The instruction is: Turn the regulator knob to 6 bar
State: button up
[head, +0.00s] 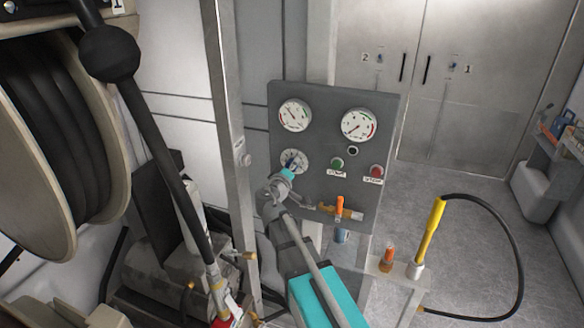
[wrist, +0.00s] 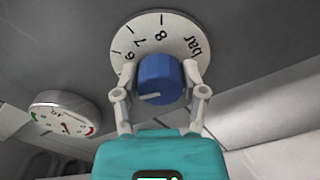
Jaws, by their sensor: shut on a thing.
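The blue regulator knob (wrist: 158,78) sits at the centre of a white round dial (wrist: 176,22) printed 6, 7, 8 and "bar". A white line on the knob's face points left in the wrist view, slightly below the printed 6; the exact reading cannot be told. My gripper (wrist: 159,82) is shut on the knob, one finger on each side. In the head view the knob (head: 292,162) is small and partly hidden by my gripper (head: 287,174), below the left gauge on the grey panel (head: 325,190).
The panel also carries two gauges (head: 295,115) (head: 359,125), a green button (head: 337,163), a red button (head: 376,171) and an orange-handled valve (head: 340,207). A metal post (head: 232,130) stands left of it. A yellow grease handle (head: 431,228) with a black hose stands at right.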

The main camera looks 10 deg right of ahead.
jog(key=m, duration=0.3)
jog(key=shift+m, duration=2.2)
jog(key=shift+f, duration=0.1)
jog(key=o, duration=1.1)
jog(key=shift+o, duration=0.2)
jog(key=shift+a, duration=0.1)
jog(key=v, duration=1.2)
